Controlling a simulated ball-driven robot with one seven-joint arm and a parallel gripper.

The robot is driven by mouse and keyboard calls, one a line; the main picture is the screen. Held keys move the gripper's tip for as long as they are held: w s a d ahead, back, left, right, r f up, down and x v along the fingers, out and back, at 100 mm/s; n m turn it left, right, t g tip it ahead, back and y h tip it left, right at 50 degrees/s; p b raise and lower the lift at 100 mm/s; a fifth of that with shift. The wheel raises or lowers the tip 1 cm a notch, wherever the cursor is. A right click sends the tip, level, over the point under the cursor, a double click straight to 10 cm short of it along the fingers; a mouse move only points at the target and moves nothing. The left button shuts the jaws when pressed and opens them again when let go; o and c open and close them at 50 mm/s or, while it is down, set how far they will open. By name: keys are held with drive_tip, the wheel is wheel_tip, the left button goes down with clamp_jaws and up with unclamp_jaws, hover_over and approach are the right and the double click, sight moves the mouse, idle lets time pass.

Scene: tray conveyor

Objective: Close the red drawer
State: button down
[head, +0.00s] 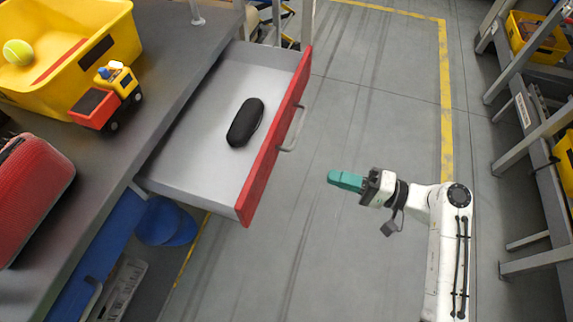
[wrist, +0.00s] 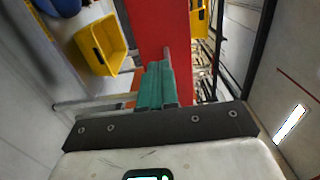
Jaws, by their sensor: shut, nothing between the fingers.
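The red drawer (head: 262,168) is pulled far out from under the grey bench in the head view. Its red front carries a metal handle (head: 297,128) on the outer face. A black oblong case (head: 245,122) lies inside on the pale drawer floor. My gripper (head: 332,177), with green fingers, is shut and empty. It is to the right of the drawer front, apart from it, pointing left towards it. In the wrist view, the shut fingers (wrist: 157,68) show in front of a red panel (wrist: 145,25), which looks like the drawer front.
A yellow bin (head: 110,45) with a tennis ball (head: 17,53), a toy truck (head: 108,97) and a red case (head: 32,190) stand on the bench (head: 165,70). A blue object (head: 167,222) is below. Metal racks (head: 530,130) stand at right. The floor between is clear.

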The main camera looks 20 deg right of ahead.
sight(271, 161)
drive_tip(key=x, duration=1.3)
drive_tip(key=shift+w+a, duration=0.2)
drive_tip(key=shift+a, duration=0.2)
drive_tip(key=b+x, duration=0.5)
drive_tip(key=x, duration=1.8)
drive_tip(key=shift+a+f, duration=0.15)
drive_tip(key=shift+a, duration=0.05)
drive_tip(key=shift+w+r, duration=0.2)
drive_tip(key=shift+r, duration=0.05)
drive_tip(key=shift+a+b, duration=0.1)
drive_tip(key=shift+b, duration=0.2)
